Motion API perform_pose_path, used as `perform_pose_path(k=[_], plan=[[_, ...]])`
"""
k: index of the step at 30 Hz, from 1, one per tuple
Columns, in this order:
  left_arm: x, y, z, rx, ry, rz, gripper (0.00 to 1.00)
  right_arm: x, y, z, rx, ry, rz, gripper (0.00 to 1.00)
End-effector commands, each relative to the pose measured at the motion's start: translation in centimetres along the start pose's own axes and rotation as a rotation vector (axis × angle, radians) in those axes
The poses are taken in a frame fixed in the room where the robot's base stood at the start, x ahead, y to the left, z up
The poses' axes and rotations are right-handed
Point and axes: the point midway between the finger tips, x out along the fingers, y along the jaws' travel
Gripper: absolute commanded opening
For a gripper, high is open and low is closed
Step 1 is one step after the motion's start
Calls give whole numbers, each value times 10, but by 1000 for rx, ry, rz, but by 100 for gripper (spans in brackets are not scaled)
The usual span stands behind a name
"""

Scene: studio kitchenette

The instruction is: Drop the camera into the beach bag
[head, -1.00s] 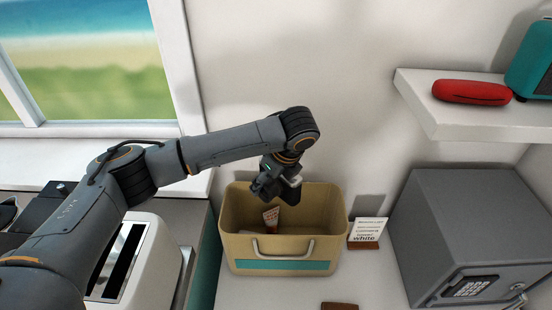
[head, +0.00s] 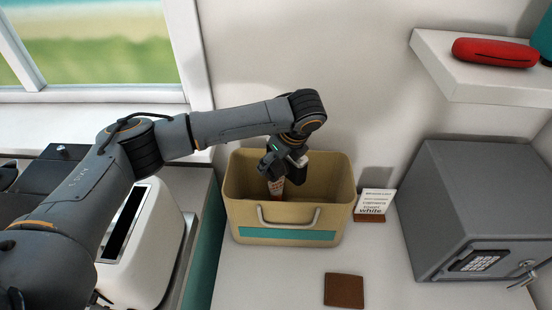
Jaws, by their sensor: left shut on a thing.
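The beach bag (head: 335,215) is a tan open-topped tub with a pale handle and a teal band, standing upright on the white counter. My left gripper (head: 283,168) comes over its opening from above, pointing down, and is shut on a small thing. Only a pale bit of that thing, seemingly the camera (head: 301,161), shows beside the fingers; the rest is hidden. My right gripper is not in view.
A small sign (head: 375,201) stands right of the bag, and a grey safe (head: 465,215) further right. A brown wallet (head: 344,290) lies in front. A white toaster (head: 150,245) is at left. A shelf at upper right holds a red case (head: 495,52).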

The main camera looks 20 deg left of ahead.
Motion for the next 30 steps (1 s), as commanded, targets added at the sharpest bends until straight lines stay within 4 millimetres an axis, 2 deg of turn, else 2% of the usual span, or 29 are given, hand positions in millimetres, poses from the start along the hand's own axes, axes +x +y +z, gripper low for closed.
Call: perform_pose_path(k=[4,5,8,14,20,25,30], plan=[[-2,-1,1,-1,-1,-2,18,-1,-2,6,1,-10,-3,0],[-2,-1,1,-1,-1,-2,79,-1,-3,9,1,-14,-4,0],[-2,0,1,-1,-1,-2,99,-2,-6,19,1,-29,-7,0],[-1,0,1,-1,-1,-1,100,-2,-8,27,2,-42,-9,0],[-2,0,0,0,1,1,100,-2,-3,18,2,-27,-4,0],[-23,-1,0,1,1,-4,100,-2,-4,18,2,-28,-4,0],[-60,-1,0,0,-1,-5,100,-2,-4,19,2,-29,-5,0]])
